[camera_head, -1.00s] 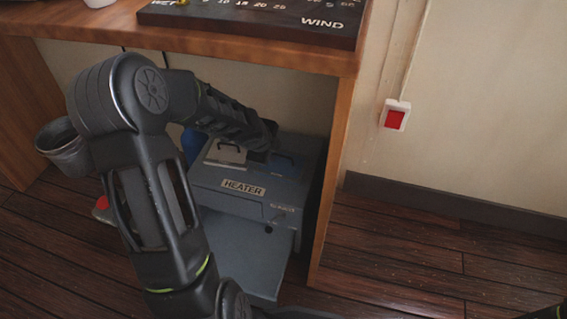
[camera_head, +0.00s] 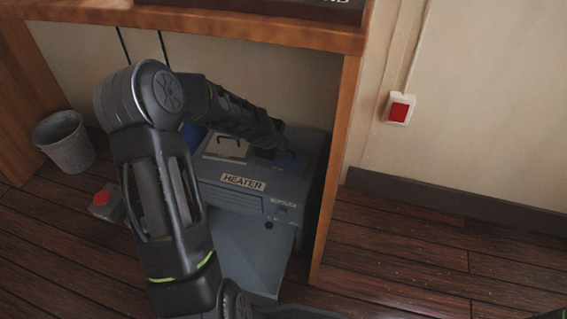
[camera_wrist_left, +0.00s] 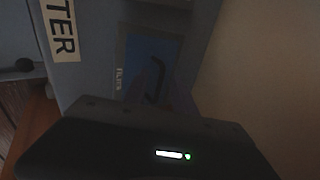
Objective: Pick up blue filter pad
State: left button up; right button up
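The blue filter pad (camera_wrist_left: 165,54) lies in a dark frame on top of the heater, with a dark handle across it, in the left wrist view. In the head view only a dim blue patch of the pad (camera_head: 289,160) shows beside my left gripper. My left gripper (camera_head: 273,146) points down at the pad from above. Its dark body fills the bottom of the wrist view, close to the handle.
The grey heater (camera_head: 222,199) stands under the wooden desk (camera_head: 250,37), beside its right side panel (camera_head: 334,165). A pale pad with a handle (camera_head: 226,149) lies left of the blue one. A bin (camera_head: 66,142) and red-button box (camera_head: 104,201) stand left.

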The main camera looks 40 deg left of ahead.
pick_arm(q)
jog(key=shift+w+a+f, duration=0.1)
jog(key=shift+w+f, duration=0.15)
jog(key=shift+f, duration=0.05)
dwell(0.4)
grip_shut()
dwell(1.2)
